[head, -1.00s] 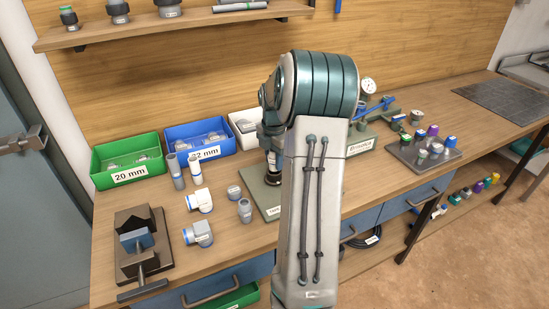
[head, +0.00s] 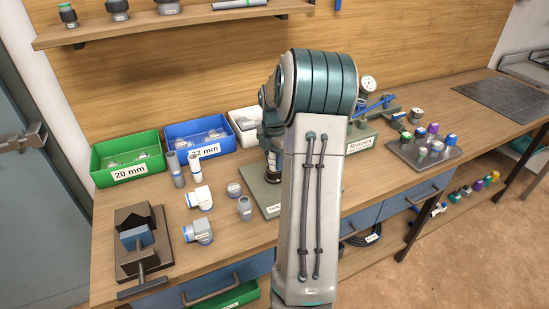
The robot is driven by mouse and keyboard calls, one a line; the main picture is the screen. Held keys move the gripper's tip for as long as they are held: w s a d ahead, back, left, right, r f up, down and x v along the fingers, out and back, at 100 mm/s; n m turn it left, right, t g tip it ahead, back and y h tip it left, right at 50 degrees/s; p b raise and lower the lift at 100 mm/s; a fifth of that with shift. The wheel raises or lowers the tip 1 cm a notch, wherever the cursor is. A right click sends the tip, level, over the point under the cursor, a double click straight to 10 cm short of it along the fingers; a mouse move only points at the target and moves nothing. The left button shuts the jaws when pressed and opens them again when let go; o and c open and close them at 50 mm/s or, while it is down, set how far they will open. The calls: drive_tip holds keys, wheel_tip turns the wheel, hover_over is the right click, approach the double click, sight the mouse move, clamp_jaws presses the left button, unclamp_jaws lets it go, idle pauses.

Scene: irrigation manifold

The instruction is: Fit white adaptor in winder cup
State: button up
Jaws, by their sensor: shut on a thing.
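My arm stands upright in the middle of the head view and hides much of the bench behind it. My gripper (head: 272,158) shows only partly, at the left edge of my arm, pointing down over a green-grey plate (head: 262,196) with a label. It is shut on a small pale piece, which looks like the white adaptor but is mostly hidden. A dark round part shows just under it on the plate, perhaps the winder cup; whether the two touch cannot be told.
Left of the plate lie several grey and white pipe fittings (head: 199,197). Behind them are a green bin (head: 127,172) marked 20 mm and a blue bin (head: 190,128). A vise (head: 140,245) stands front left. A grey tray (head: 440,158) with coloured fittings is at right.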

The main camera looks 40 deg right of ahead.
drive_tip(key=shift+f, duration=0.2)
idle(0.3)
drive_tip(key=shift+f, duration=0.35)
drive_tip(key=shift+s+a+f+b, duration=0.1)
drive_tip(key=shift+s+f+b, duration=0.05)
drive_tip(key=shift+f+b, duration=0.15)
idle(0.4)
drive_tip(key=o, duration=1.1)
drive_tip(key=shift+f, duration=0.1)
drive_tip(key=shift+c, duration=0.2)
drive_tip(key=shift+s, duration=0.1)
drive_tip(key=shift+o, duration=0.8)
drive_tip(key=shift+w+r, duration=0.2)
drive_tip(key=shift+r, duration=0.05)
